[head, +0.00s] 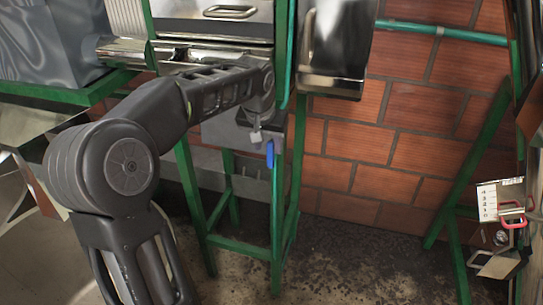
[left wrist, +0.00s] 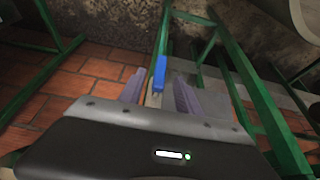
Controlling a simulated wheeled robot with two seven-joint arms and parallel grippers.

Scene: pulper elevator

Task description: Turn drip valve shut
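The drip valve shows as a blue lever (head: 270,153) hanging down by a green frame post, below the steel machine. It also shows in the left wrist view (left wrist: 160,73), upright in that picture. My left gripper (head: 257,134) is right beside the lever in the head view. In the left wrist view its two fingers (left wrist: 158,92) stand apart, one on each side of the lever's line. I cannot tell whether either finger touches the lever. The valve body is mostly hidden. My right gripper is not in view.
Green frame legs (head: 277,220) stand under the machine, close to the lever. A steel chute (head: 337,45) hangs to the right above. A brick wall (head: 350,150) is behind. A panel with a scale and red handle (head: 512,222) is at far right. The floor between is clear.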

